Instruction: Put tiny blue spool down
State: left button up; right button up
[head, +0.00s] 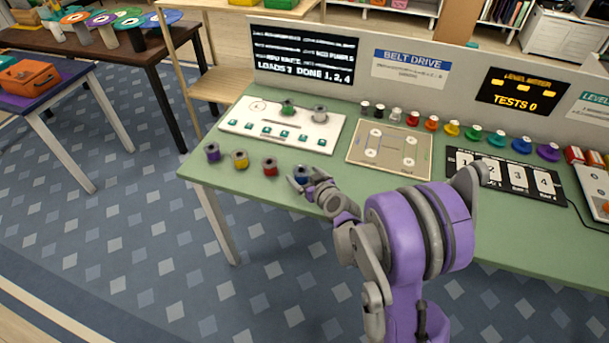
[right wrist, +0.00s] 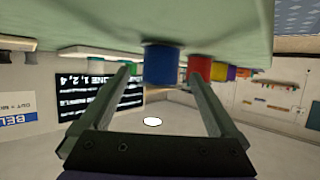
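The tiny blue spool (head: 302,174) stands on the green table near its front edge, at the right end of a short row of spools. In the right wrist view, which is upside down, the blue spool (right wrist: 161,65) touches the table surface and lies between or just beyond my fingertips. My right gripper (head: 306,180) is at the spool. In the right wrist view my right gripper (right wrist: 160,78) is open, with a gap on each side of the spool. My left gripper is not in view.
Red (head: 270,167), yellow (head: 240,160) and purple (head: 212,152) spools stand left of the blue one. Behind is a white board (head: 275,140) with green and grey spools on it. A beige board (head: 392,158) lies to the right. Green table is bare between row and boards.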

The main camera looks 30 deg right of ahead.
jog(key=shift+r, duration=0.25)
jog(key=p+v, duration=0.1)
jog(key=v, duration=1)
jog(key=shift+s, duration=0.25)
jog(key=shift+s+a, duration=0.25)
jog(key=shift+a, duration=0.05)
jog(key=s+a+n+g+y, duration=0.1)
jog(key=s+a+g+y, duration=0.15)
jog(key=a, duration=0.55)
jog(key=s+a+g, duration=0.3)
jog(key=s, duration=0.4)
jog(key=s+a+g+h, duration=0.1)
jog(key=s+a+g, duration=0.2)
jog(key=s, duration=0.5)
jog(key=shift+s, duration=0.35)
